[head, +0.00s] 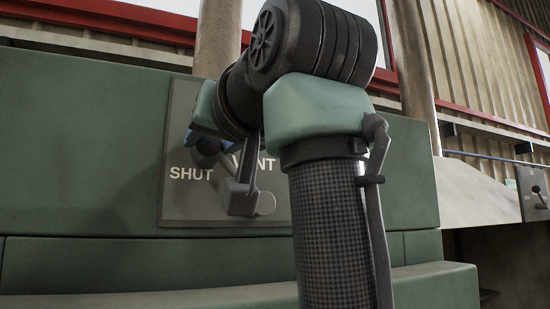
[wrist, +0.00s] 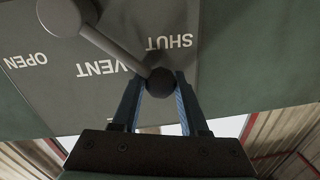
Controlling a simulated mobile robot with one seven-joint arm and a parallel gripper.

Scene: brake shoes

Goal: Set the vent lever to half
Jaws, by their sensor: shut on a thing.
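The vent lever (wrist: 115,48) is a grey bar on a grey label plate (head: 180,205) marked SHUT and VENT. The wrist view, where the lettering is upside down, also shows OPEN. The bar runs from a round pivot (wrist: 62,14) to a dark round knob (wrist: 160,83). It lies between the words VENT and SHUT, with the knob nearer SHUT. My gripper (wrist: 158,86) has its two blue fingers shut on the knob, one on each side. In the head view the dark knob (head: 208,146) shows by a blue finger; my arm hides OPEN and the plate's right part.
The plate is on a green panel (head: 80,150) with a ledge (head: 150,298) below. Pale pipes (head: 217,35) rise behind it. Another small plate with a lever (head: 538,195) is at the far right, apart from my arm.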

